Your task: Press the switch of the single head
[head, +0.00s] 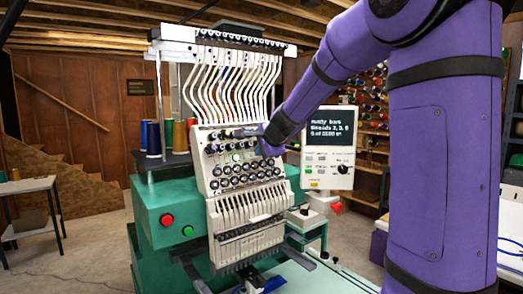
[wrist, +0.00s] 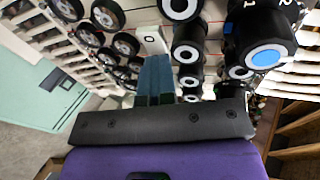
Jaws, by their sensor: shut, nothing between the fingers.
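The single head is the white embroidery head (head: 245,212) with rows of dark round knobs on its face. In the wrist view a small white plate (wrist: 151,40) with a dark mark, which looks like a switch, sits between the columns of round knobs. My gripper (wrist: 153,57) has its teal fingers shut together and empty, their tips just below that plate in the picture. I cannot tell whether they touch it. In the head view my gripper (head: 258,136) is at the upper right of the head's face, and my wrist hides part of the knobs there.
A control panel (head: 328,150) with a lit screen stands right of the head. A red button (head: 167,220) and a green button (head: 188,231) are on the green machine body (head: 152,205). Thread cones (head: 152,138) stand at the left. Large black knobs (wrist: 258,40) crowd my fingers' right side.

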